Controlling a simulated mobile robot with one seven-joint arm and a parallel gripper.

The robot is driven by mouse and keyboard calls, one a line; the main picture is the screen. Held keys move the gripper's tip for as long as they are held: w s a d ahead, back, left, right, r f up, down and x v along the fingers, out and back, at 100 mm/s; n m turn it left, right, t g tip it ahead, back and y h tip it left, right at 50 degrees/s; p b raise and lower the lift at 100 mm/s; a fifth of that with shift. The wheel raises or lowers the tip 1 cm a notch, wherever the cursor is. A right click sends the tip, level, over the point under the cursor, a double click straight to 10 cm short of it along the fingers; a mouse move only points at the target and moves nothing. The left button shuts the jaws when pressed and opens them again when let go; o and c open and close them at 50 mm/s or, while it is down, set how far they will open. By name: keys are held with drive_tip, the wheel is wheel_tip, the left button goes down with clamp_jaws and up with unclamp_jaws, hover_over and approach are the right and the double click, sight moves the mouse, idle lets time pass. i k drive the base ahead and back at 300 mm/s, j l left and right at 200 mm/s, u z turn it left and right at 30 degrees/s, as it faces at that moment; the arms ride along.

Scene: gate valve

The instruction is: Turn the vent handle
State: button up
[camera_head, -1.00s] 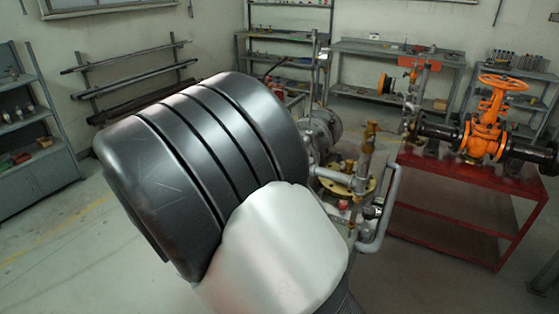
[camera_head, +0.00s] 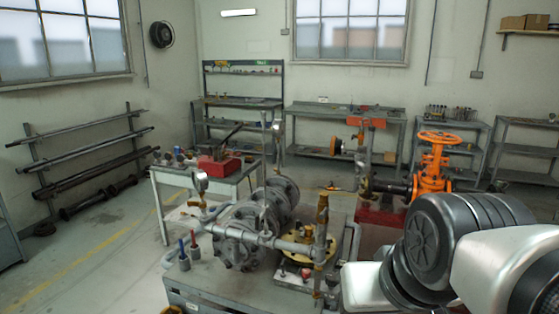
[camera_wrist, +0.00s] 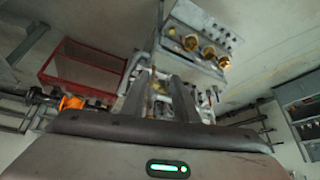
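A grey pump and pipe assembly (camera_head: 265,225) stands on a grey bench in the head view. It carries a brass upright fitting (camera_head: 321,228) and a yellow flange (camera_head: 305,250). Which part is the vent handle I cannot tell. An orange gate valve with a round handwheel (camera_head: 439,138) stands behind, to the right; orange metal also shows in the wrist view (camera_wrist: 72,103). My gripper (camera_wrist: 160,82) shows only in the wrist view, with its two dark fingers apart and nothing visibly held. Equipment shows blurred beyond the fingers, not clearly in contact with them.
My arm fills the lower right of the head view. Red and blue handled tools (camera_head: 183,248) stand at the bench's left end. A table with a red box (camera_head: 219,164) stands behind the pump. Pipe racks (camera_head: 85,150) line the left wall. Floor at left is clear.

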sight(259, 218)
drive_tip(key=k+j+u, duration=0.1)
drive_tip(key=j, duration=0.2)
drive_tip(key=k+j, duration=0.15)
drive_tip(key=j, duration=0.15)
drive_tip(key=k+j+u, duration=0.15)
drive_tip(key=j, duration=0.15)
drive_tip(key=k+j+u, duration=0.1)
drive_tip(key=j, duration=0.2)
